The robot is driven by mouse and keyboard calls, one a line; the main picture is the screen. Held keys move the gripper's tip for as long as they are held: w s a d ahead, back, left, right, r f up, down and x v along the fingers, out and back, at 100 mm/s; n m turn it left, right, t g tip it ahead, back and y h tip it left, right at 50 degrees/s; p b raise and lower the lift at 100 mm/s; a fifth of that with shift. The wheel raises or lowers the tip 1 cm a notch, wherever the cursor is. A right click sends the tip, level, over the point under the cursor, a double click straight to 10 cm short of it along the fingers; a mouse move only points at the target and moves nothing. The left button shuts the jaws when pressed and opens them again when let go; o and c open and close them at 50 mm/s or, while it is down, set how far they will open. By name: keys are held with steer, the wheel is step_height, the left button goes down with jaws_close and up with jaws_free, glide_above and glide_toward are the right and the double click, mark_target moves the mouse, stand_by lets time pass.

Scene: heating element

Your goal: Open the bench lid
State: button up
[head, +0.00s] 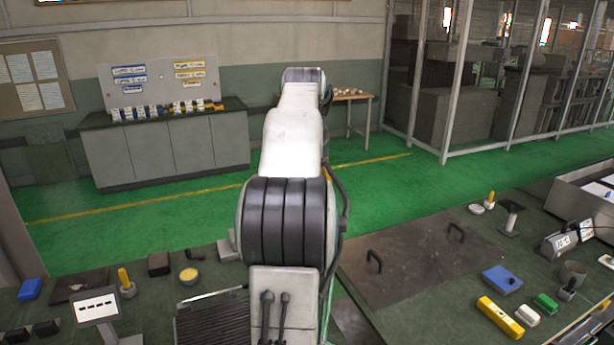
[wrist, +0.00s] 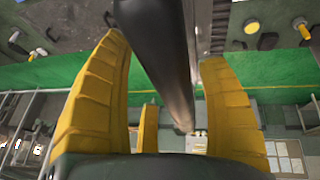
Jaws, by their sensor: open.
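The bench lid (head: 420,262) is a flat, dark brown panel set level in the green bench top at the right in the head view. It lies shut and has two black handles, a near left one (head: 374,261) and a far right one (head: 456,232). My gripper (wrist: 163,48) shows in the wrist view with its yellow fingers spread apart. A dark, smooth bar runs between the fingers; I cannot tell what it is or whether they touch it. In the head view my arm stretches forward to the left of the lid and the gripper is hidden.
Around the lid stand a blue box (head: 502,280), a yellow block (head: 500,317), a green block (head: 545,303) and a small post (head: 510,215). More small parts lie on the left bench. A grey cabinet (head: 165,150) stands behind across open green floor (head: 390,185).

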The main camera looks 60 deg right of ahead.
steer(key=shift+r, duration=0.1)
steer(key=v, duration=1)
steer(key=shift+a+r, duration=0.1)
steer(key=shift+r, duration=0.25)
steer(key=shift+s+a+r, duration=0.15)
steer(key=shift+a+r, duration=0.05)
steer(key=shift+r, duration=0.2)
steer(key=shift+a, duration=0.1)
